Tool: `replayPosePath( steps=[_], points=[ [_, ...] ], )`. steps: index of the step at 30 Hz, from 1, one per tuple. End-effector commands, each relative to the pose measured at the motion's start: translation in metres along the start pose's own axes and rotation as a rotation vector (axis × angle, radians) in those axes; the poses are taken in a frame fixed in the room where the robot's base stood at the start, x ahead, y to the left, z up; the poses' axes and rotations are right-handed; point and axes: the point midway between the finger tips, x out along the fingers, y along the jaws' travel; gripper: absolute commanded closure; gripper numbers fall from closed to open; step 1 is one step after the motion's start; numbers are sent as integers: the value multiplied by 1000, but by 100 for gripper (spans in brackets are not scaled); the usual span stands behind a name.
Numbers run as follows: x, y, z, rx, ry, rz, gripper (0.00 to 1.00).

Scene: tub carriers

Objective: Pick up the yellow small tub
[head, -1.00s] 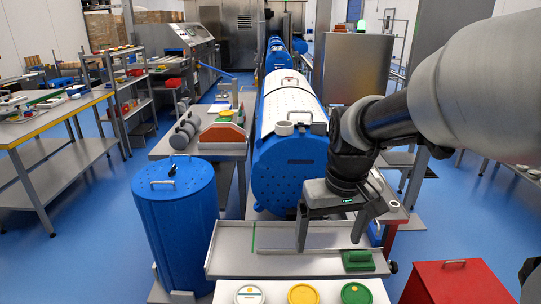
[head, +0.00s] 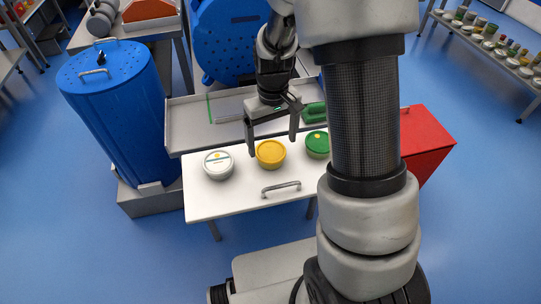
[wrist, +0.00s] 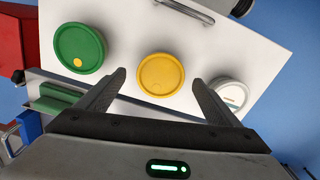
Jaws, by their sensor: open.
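The yellow small tub (head: 270,154) stands upright on a white table, between a white tub (head: 218,165) on the left and a green tub (head: 317,144) on the right. My gripper (head: 273,147) is open and empty, above and just behind the yellow tub. In the wrist view the yellow tub (wrist: 160,74) shows ahead of the open fingers (wrist: 160,80), roughly centred between them. In that view the green tub (wrist: 80,48) is on the left and the white tub (wrist: 230,94) on the right.
The white table (head: 225,201) has a metal handle (head: 281,188) near its front edge. A grey tray (head: 188,130) with a green block (head: 314,112) lies behind. A blue drum (head: 115,115) stands left and a red box (head: 425,143) right.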

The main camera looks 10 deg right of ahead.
Motion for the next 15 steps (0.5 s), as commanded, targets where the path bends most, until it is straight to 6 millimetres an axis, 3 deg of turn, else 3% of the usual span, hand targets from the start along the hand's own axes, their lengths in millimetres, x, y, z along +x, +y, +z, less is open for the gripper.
replayPosePath(
  steps=[5,15],
  points=[
    [11,0,0,1,-1,0,14],
    [56,-2,-7,2,-1,0,14]
  ],
)
